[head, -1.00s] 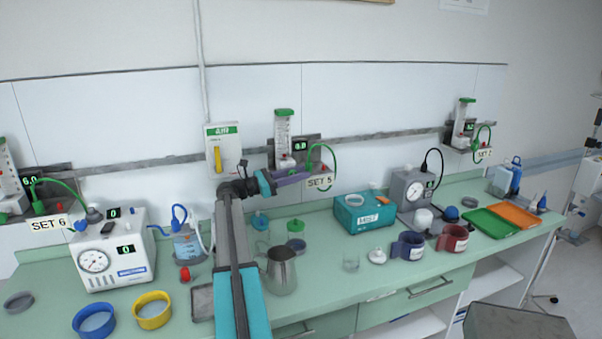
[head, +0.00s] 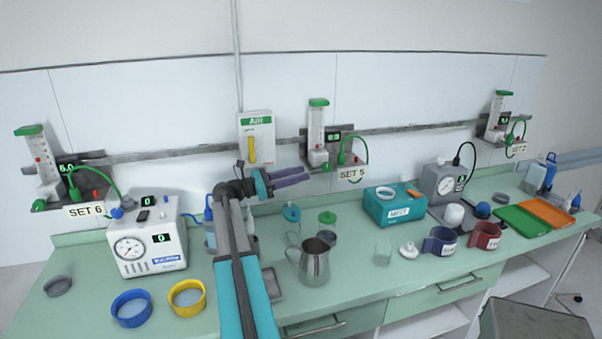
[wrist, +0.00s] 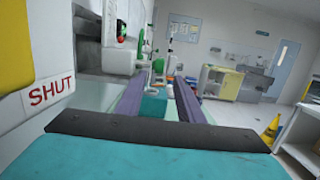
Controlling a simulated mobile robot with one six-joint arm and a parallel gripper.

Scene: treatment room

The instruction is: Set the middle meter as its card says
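The middle meter (head: 317,122) is a clear upright tube with a green cap, mounted on the wall rail. Its dark display (head: 333,136) shows lit digits too small to read surely. Its card (head: 351,174) reads SET 5 and hangs below right. A green knob (head: 326,167) shows at its base. My gripper (head: 307,174) is just left of and below the meter base, pointing right, with no visible contact. In the wrist view its two purple fingers (wrist: 160,98) stand apart with nothing gripped between them.
A left meter (head: 42,165) has card SET 6; a right meter (head: 495,115) has card SET 2. An AIR wall box (head: 256,126) with a yellow lever is behind my arm. Below stand a metal jug (head: 314,265), a teal MELT box (head: 392,210) and mugs (head: 438,245).

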